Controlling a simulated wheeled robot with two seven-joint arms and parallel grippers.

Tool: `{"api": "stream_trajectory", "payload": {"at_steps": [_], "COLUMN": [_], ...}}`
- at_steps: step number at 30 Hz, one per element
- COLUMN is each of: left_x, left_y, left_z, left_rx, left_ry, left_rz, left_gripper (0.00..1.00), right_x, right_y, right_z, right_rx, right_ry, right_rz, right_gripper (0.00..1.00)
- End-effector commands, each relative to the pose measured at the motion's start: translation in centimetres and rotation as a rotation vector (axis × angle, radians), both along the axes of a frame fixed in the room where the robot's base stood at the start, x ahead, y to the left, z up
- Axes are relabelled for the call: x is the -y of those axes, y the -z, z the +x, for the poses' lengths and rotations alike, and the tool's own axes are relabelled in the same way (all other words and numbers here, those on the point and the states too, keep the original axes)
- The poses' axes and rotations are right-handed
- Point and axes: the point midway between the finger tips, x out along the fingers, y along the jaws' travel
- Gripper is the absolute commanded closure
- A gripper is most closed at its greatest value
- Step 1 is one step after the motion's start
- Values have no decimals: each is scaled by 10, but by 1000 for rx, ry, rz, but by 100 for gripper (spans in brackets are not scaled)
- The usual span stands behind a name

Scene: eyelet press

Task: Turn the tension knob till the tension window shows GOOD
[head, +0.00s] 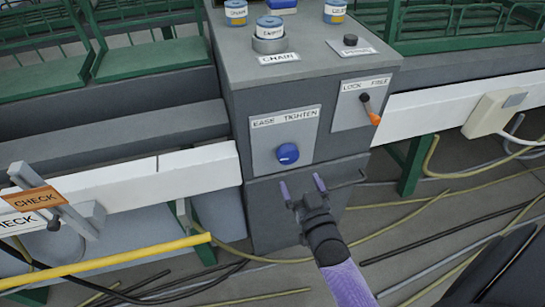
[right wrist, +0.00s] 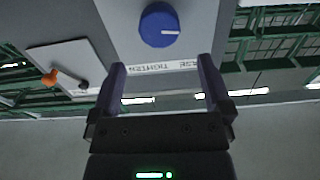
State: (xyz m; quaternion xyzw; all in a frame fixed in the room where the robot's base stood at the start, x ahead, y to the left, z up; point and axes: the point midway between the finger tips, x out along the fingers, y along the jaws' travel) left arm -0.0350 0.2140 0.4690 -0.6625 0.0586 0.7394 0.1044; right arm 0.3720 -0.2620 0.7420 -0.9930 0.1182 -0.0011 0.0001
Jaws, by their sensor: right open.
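The blue tension knob (head: 288,153) sits on a pale plate (head: 265,138) marked EASE and TIGHTEN, on the front of the grey cabinet. In the right wrist view, where the label is upside down, the knob (right wrist: 159,25) has a white line pointing right. My right gripper (head: 302,184) is open and empty, just below and in front of the knob, apart from it. In the wrist view its fingers (right wrist: 162,68) stand wide apart with the knob beyond them. No GOOD reading shows. My left gripper is out of view.
A lever with an orange tip (head: 370,112) on the LOCK plate (head: 361,104) sticks out at the cabinet's upper right. Labelled tins stand on the cabinet top (head: 310,62). A yellow rail (head: 115,260) crosses the lower left. Cables lie on the floor.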

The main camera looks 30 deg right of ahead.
Motion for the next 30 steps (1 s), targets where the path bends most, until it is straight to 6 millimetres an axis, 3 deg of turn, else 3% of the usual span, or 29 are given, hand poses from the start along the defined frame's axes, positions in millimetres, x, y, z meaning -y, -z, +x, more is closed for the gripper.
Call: {"api": "stream_trajectory", "payload": {"at_steps": [12, 18, 25, 30], "left_x": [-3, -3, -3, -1], "left_y": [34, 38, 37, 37], "left_z": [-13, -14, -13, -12], "left_rx": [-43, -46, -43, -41], "left_ry": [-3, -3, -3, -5], "left_rz": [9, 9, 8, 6], "left_gripper": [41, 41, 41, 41], "right_x": [19, 22, 22, 22], "right_y": [4, 1, 0, 0], "right_z": [81, 93, 94, 94], "right_rx": [0, -2, -2, -2], "right_ry": [-1, -1, -1, -1], "right_rz": [0, 0, 0, 0], "right_gripper": [0, 0, 0, 36]}}
